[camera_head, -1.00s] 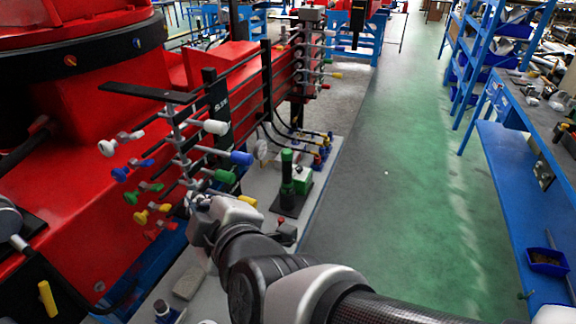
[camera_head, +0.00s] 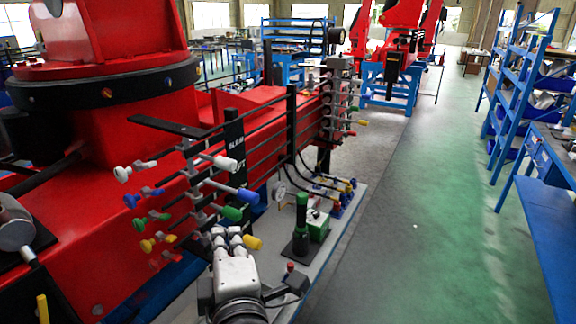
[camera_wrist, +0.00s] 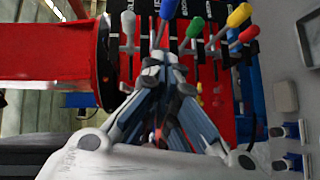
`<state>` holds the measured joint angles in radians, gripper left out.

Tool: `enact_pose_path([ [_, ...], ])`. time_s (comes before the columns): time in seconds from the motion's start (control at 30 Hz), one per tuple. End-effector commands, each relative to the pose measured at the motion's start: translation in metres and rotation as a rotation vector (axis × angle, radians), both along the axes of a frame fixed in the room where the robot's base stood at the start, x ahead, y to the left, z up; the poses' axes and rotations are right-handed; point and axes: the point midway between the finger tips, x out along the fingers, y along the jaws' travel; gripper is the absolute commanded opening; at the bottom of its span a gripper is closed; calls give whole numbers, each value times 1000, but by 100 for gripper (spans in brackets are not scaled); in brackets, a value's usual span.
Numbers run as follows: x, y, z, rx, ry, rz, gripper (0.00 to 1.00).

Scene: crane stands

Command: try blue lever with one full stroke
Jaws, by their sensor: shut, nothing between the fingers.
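My gripper (camera_head: 228,236) is shut and empty, just below the green handle and left of a yellow handle (camera_head: 252,242). In the wrist view the blue handle (camera_wrist: 168,9) is at the top edge, partly cut off. My closed fingertips (camera_wrist: 160,62) lie below it in the picture, near its stem. I cannot tell whether they touch the lever.
A green-topped post (camera_head: 302,212) and a green box (camera_head: 318,224) stand on the grey deck, right of my gripper. A second lever bank (camera_head: 338,95) is farther back. The green floor on the right is clear, beside a blue bench (camera_head: 548,215).

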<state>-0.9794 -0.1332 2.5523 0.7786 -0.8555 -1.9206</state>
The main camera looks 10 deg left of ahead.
Motion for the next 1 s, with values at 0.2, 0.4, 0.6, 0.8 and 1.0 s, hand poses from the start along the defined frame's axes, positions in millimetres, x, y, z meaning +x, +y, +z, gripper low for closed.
enact_pose_path([
  [0.2,21,8,1,-7,5,-4,0],
  [0.4,31,12,0,-9,3,-7,0],
  [0.6,39,16,-2,-5,6,0,0],
  [0.8,79,33,-15,3,3,-2,0],
  [1.0,107,27,-20,1,2,-2,0],
])
